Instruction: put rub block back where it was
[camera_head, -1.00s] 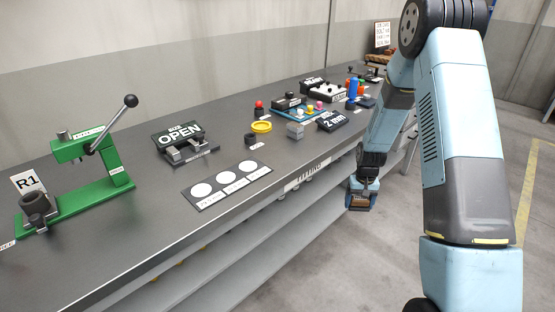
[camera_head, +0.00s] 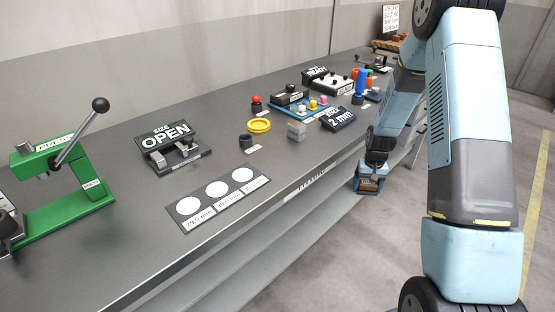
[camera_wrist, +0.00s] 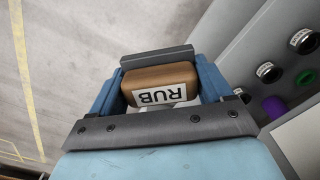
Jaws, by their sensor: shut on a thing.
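The rub block is a brown block with a white label reading RUB (camera_wrist: 160,82), seen in the wrist view between the jaws. My gripper (camera_wrist: 158,85) is shut on it. In the head view my gripper (camera_head: 369,182) hangs off the bench's front edge, over the aisle, with a bit of the brown block (camera_head: 368,186) showing at its lower end. Which spot the block came from cannot be told from these frames.
Floor lies clear at right.

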